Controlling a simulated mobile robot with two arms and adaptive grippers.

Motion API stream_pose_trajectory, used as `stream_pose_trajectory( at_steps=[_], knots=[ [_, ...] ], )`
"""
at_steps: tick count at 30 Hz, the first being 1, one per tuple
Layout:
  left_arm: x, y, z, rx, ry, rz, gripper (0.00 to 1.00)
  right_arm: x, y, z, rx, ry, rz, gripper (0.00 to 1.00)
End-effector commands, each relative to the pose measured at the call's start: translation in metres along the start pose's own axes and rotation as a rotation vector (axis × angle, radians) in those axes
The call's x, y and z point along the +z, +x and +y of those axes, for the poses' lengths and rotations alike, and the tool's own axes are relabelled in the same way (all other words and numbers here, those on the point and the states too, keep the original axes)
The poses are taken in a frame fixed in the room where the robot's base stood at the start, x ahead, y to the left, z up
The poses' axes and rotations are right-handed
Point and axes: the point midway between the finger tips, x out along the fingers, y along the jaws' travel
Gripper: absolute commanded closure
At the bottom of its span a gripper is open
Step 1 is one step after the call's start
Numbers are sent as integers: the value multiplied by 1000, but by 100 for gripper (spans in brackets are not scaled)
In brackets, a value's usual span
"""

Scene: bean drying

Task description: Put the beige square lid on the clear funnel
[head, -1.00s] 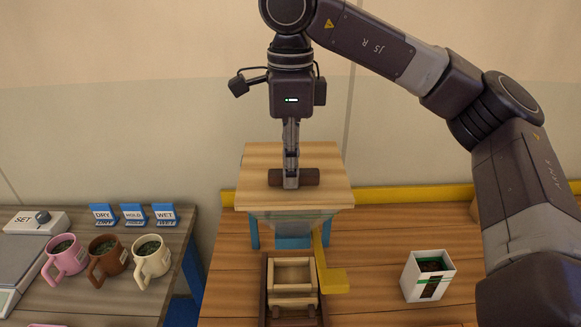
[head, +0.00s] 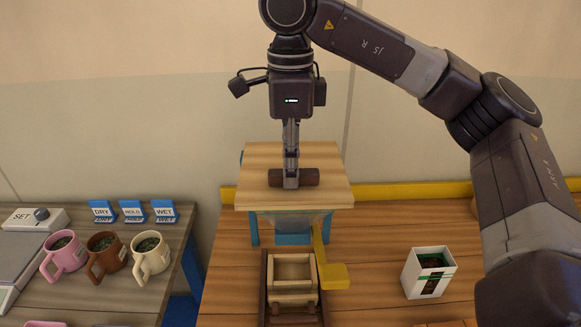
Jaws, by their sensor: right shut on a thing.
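The beige square lid (head: 318,195) lies level over the clear funnel (head: 292,222), covering its top from this view. Only a thin part of the funnel shows below the lid's front edge, above a blue stand (head: 253,232). A dark brown cylindrical handle (head: 309,177) sits on top of the lid. My right gripper (head: 291,182) points straight down and is shut on this handle. I cannot tell whether the lid touches the funnel's rim. My left gripper is not in view.
A yellow lever (head: 330,276) and a wooden box (head: 268,296) stand below the funnel. A white box (head: 428,272) with dark contents is at right. Several mugs, including a pink one (head: 65,255), and blue sign cards (head: 133,212) stand on the left table.

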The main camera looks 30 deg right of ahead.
Motion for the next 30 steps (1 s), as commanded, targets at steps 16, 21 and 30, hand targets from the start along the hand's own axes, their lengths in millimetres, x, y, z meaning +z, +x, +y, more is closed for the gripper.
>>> stream_pose_trajectory(
  at_steps=[16,21,30],
  knots=[
    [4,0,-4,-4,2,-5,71,0,-1,0,0,0,0,64],
    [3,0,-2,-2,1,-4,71,0,-19,0,-2,1,-2,64],
    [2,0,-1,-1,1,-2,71,0,-70,0,-5,1,-1,64]
  ],
)
